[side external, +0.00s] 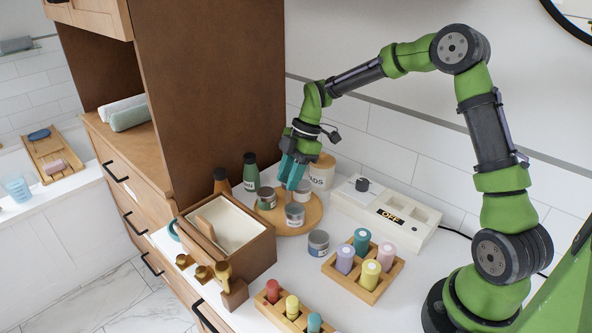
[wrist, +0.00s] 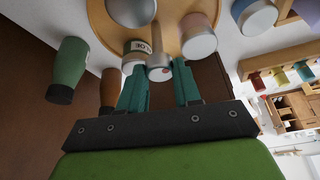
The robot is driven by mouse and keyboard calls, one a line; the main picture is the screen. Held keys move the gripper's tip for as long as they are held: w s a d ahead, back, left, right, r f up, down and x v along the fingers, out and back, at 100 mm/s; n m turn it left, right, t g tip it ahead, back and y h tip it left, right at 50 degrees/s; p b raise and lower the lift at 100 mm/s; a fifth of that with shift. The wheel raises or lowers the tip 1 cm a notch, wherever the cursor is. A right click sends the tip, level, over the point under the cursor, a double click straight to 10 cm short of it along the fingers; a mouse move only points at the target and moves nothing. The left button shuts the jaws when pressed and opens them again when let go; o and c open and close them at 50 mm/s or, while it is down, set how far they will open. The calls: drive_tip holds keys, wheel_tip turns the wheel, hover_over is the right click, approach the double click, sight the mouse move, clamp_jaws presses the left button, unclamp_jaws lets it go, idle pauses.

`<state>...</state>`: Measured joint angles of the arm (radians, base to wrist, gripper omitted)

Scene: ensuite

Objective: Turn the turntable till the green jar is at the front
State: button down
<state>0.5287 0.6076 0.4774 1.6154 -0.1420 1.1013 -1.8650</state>
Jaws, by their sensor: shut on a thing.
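The round wooden turntable (side external: 285,231) stands on the white counter, and its rim also shows in the wrist view (wrist: 97,25). Small labelled jars stand on it: one with a greenish look at the left (side external: 267,199), one at the front (side external: 295,215) and one at the back right (side external: 304,189). I cannot tell the jar colours for sure. My gripper (side external: 291,183) points down over the turntable. The fingers partly hide the knob.
A green bottle (side external: 250,172) and a brown bottle (side external: 221,181) stand behind the turntable, near the cabinet. A wooden box (side external: 262,251) is close at its left. A loose jar (side external: 318,244) stands at its front right. A white switch panel (side external: 408,224) reads OFF.

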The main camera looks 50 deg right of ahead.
drive_tip(key=shift+w+n+g, duration=0.1)
drive_tip(key=shift+n+g, duration=0.5)
drive_tip(key=shift+n, duration=0.95)
drive_tip(key=shift+w+n+g, duration=0.1)
drive_tip(key=shift+n+g, duration=0.5)
drive_tip(key=shift+n, duration=1.45)
drive_tip(key=c, duration=0.8)
unclamp_jaws()
drive_tip(key=shift+r, duration=0.1)
drive_tip(key=v, duration=1.6)
drive_tip(key=shift+w+r, duration=0.25)
drive_tip(key=shift+r, duration=0.15)
